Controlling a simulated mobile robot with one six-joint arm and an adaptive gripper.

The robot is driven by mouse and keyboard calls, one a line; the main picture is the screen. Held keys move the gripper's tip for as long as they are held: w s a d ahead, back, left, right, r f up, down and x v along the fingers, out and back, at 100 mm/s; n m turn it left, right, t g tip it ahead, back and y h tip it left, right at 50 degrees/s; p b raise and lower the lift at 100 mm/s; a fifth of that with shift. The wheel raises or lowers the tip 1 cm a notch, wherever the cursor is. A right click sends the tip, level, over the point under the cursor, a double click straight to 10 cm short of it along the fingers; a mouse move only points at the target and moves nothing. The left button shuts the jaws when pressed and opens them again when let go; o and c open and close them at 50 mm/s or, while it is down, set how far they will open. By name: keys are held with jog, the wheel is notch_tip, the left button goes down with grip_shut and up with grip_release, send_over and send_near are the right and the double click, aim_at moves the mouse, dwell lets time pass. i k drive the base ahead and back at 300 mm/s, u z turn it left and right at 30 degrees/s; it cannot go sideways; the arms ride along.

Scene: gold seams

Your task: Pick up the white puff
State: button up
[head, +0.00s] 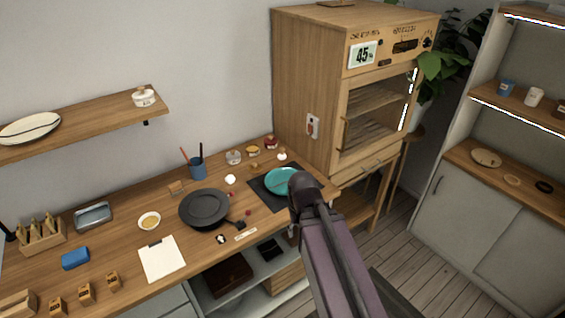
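A small round white thing (230,179), which looks like the white puff, lies on the wooden worktop (125,225) between the blue pen cup and the teal dish. A second small white round thing (282,156) is at the back of the worktop, behind the teal dish; I cannot tell for sure which is the puff. My arm reaches up from the bottom, and its dark rounded joint is in front of the teal dish's right side. My gripper's fingers do not show, so I see nothing held.
A teal dish (279,181) sits on a dark mat (262,194). A dark grey plate (205,209), blue pen cup (198,169) and several small jars surround the white things. A wooden cabinet (308,80) stands at the right end. A shelf (85,132) hangs at left.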

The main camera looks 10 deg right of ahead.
aim_at(281, 157)
jog(key=u, duration=0.85)
jog(key=k, duration=0.1)
jog(key=z, duration=1.65)
jog(key=i, duration=1)
jog(key=z, duration=0.05)
